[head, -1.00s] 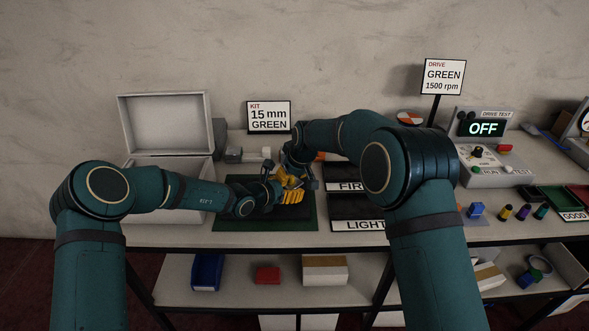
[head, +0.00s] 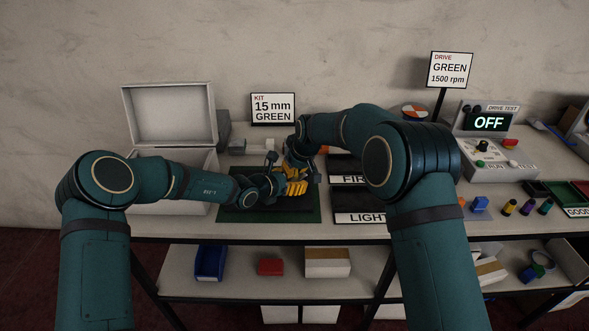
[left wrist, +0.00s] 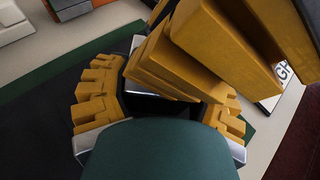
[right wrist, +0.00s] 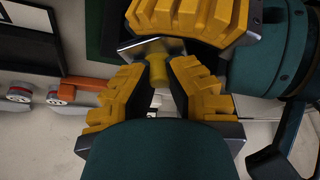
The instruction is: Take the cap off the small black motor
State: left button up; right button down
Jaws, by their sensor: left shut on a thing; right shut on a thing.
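My left gripper (head: 274,187) and right gripper (head: 296,180) meet over the dark mat (head: 240,208) in the head view, their yellow padded fingers close together. In the left wrist view, the left fingers close around a dark thing (left wrist: 150,106), which looks like the small black motor, mostly hidden by the right gripper's yellow fingers. In the right wrist view, my right gripper (right wrist: 158,85) is shut on a small yellow cylindrical piece (right wrist: 157,72), which looks like the cap. The left gripper's fingers lie just beyond it. Whether cap and motor still touch is hidden.
An open white box (head: 170,115) stands behind the left arm. The kit sign (head: 272,109) is behind the mat. Black labelled trays (head: 358,203) lie right of the mat. Farther right are small coloured parts (head: 509,207) and the drive test unit (head: 497,158).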

jog(key=shift+r, duration=0.1)
dwell(0.8)
jog(key=shift+r, duration=0.8)
jog(key=shift+r, duration=0.25)
jog(key=shift+r, duration=2)
pick_arm(q)
jog(key=o, duration=1.4)
jog(key=shift+o, duration=0.2)
